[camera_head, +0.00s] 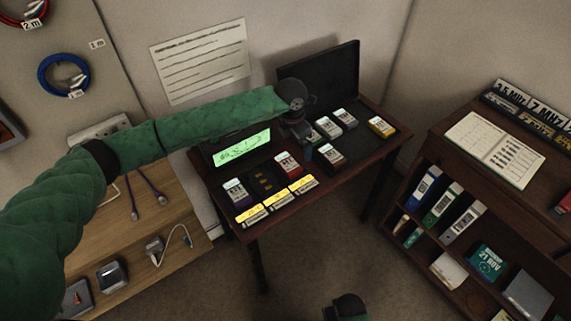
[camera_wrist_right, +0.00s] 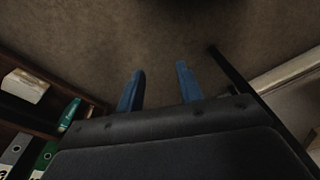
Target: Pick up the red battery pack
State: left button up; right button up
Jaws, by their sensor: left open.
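Several label-topped packs stand on the dark desk. A red-sided pack (camera_head: 287,164), which looks like the red battery pack, stands just left of my left gripper (camera_head: 307,152). A brownish pack (camera_head: 331,155) stands just right of the gripper; its exact colour is hard to tell. My left gripper is open and low over the desk between these two packs, apart from them as far as I can see. Its fingertips are small and partly hidden. My right gripper (camera_wrist_right: 158,92) shows two blue fingers spread apart, with nothing between them, over the bare floor.
The desk (camera_head: 285,207) also holds a purple pack (camera_head: 236,191), a yellow pack (camera_head: 381,127), grey packs, a lit green display (camera_head: 242,148), yellow-lit blocks (camera_head: 276,200) and an open black case lid (camera_head: 322,75). A bookshelf (camera_head: 440,145) stands right; a wooden bench (camera_head: 185,215) stands left.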

aim_at(288, 163)
pick_arm(q)
jog(key=shift+s+a+f+y, duration=0.1)
jog(key=shift+s+a+y, duration=0.15)
jog(key=shift+a, duration=0.25)
jog(key=shift+s+a+y, duration=0.15)
jog(key=shift+a+y, duration=0.1)
jog(key=shift+a, duration=0.2)
jog(key=shift+a+f, duration=0.15)
jog(key=shift+a, duration=0.05)
notch_tip(288, 163, down, 2)
jog(key=shift+d+f+p, duration=0.1)
jog(key=shift+p, duration=0.4)
jog(key=f+p, duration=0.2)
jog(key=f, duration=0.1)
jog(key=f+p, duration=0.1)
jog(key=shift+a+f, duration=0.25)
jog(key=shift+f, duration=0.4)
pick_arm(e)
notch_tip(288, 163, down, 12)
jog(key=s+d, duration=0.2)
jog(key=shift+s+d+r+t, duration=0.15)
jog(key=shift+d+r+t, duration=0.05)
jog(key=shift+d+t, duration=0.1)
pick_arm(q)
jog(key=c, duration=0.8)
